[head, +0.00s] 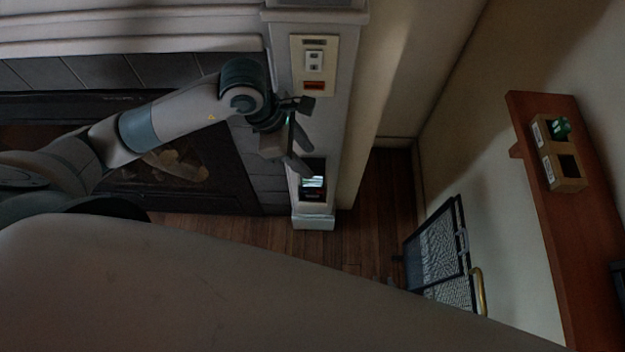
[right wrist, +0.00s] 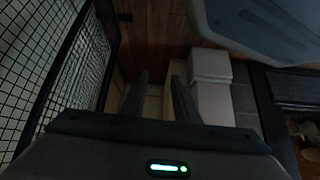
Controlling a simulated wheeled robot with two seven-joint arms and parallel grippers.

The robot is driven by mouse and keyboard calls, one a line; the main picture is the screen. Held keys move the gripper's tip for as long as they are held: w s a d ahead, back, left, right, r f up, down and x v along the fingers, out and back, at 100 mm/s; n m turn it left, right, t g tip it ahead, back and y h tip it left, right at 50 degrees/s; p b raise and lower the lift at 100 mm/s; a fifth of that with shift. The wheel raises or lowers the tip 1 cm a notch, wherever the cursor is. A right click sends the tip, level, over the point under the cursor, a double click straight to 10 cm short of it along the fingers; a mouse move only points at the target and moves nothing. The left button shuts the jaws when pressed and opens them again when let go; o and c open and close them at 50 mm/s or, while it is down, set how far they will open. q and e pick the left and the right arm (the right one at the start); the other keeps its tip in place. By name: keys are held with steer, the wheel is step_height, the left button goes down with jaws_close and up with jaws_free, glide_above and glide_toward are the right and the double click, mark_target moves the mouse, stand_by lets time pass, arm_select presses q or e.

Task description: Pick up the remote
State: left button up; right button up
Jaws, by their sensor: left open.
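I cannot make out a remote for certain in either view. My left gripper (head: 304,137) is in the upper middle of the head view, in front of the white pillar by the fireplace. Its fingers are spread apart with nothing visible between them. My right gripper (right wrist: 160,82) shows in the right wrist view with its two dark fingers apart and no object between them. It does not show in the head view.
A white pillar (head: 350,60) carries a switch plate (head: 313,65) and a dark recess with a bright small panel (head: 313,182). A black mesh screen (head: 437,245) stands at right. A wooden shelf (head: 585,225) holds a box (head: 570,183) with a green item. Wood floor (head: 385,215) lies between.

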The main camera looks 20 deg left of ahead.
mark_target(311, 164)
arm_select(q)
steer(key=shift+x, duration=1.9)
arm_select(e)
steer(key=shift+s+d+f+g, duration=0.15)
steer(key=shift+s+d+f, duration=0.2)
steer(key=shift+s, duration=0.25)
steer(key=shift+s+d+f+g, duration=0.15)
steer(key=shift+s+d+f, duration=0.15)
steer(key=shift+s, duration=0.25)
steer(key=shift+r, duration=0.1)
arm_select(q)
steer(key=shift+w+d+f+p, duration=0.1)
steer(key=shift+f+p, duration=0.15)
steer(key=shift+p, duration=0.15)
steer(key=shift+d+f, duration=0.1)
steer(key=shift+f, duration=0.2)
steer(key=x, duration=0.2)
steer(key=p+x, duration=0.1)
steer(key=x, duration=0.1)
steer(key=shift+w, duration=0.25)
jaws_close()
arm_select(e)
steer(key=shift+g+h, duration=0.4)
steer(key=shift+g, duration=0.5)
steer(key=s, duration=0.1)
steer(key=s+d+f, duration=0.1)
steer(key=s, duration=0.1)
steer(key=s+d+f, duration=0.1)
steer(key=s, duration=0.1)
steer(key=shift+d, duration=0.15)
